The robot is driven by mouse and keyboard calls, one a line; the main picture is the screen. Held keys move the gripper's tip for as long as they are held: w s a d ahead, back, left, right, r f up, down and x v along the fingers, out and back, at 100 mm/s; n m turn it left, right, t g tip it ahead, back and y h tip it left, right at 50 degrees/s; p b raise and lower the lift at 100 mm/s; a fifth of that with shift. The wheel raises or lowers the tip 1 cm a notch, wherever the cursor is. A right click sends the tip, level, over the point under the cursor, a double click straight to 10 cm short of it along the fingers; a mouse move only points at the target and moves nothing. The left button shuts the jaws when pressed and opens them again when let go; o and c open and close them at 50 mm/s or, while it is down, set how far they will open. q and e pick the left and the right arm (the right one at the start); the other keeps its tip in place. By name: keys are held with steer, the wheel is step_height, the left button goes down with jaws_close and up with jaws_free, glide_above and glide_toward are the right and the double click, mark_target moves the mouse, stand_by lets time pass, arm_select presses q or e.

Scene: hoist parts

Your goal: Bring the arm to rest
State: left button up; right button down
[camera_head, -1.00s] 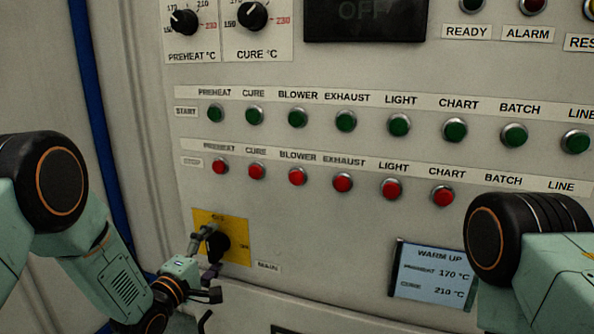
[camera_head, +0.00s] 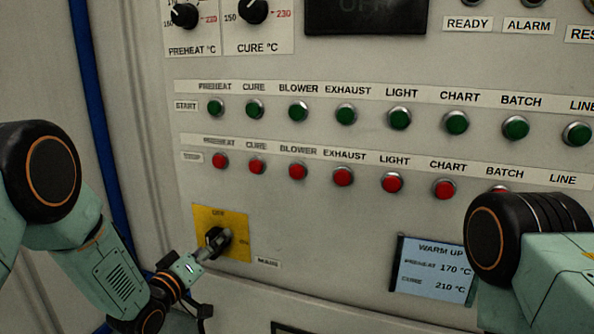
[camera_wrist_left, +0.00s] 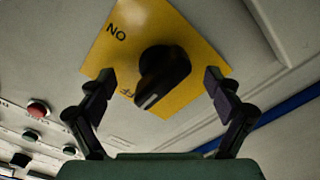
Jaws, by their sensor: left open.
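My left gripper (camera_head: 213,245) is at the yellow plate (camera_head: 237,220) of the main switch, low on the panel. In the left wrist view its two fingers are apart, one on each side of the black rotary knob (camera_wrist_left: 163,75) in the picture. A gap shows between the knob and each fingertip. The knob's marked end points toward the OFF lettering; ON is on another side of the yellow plate (camera_wrist_left: 195,45). The gripper partly hides the knob (camera_head: 217,238) in the head view. My right gripper is out of view; only part of that arm shows at lower right.
The panel carries a row of green start buttons (camera_head: 345,114) above red stop buttons (camera_head: 343,176). A small screen (camera_head: 432,270) reads WARM UP, preheat 170 °C, cure 210 °C. Two dials (camera_head: 252,10) sit at upper left. A blue strip (camera_head: 97,110) runs along the left.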

arm_select(q)
steer(key=m, duration=0.4)
steer(key=shift+b, duration=0.3)
steer(key=shift+m+b, duration=0.35)
steer(key=shift+m, duration=1.65)
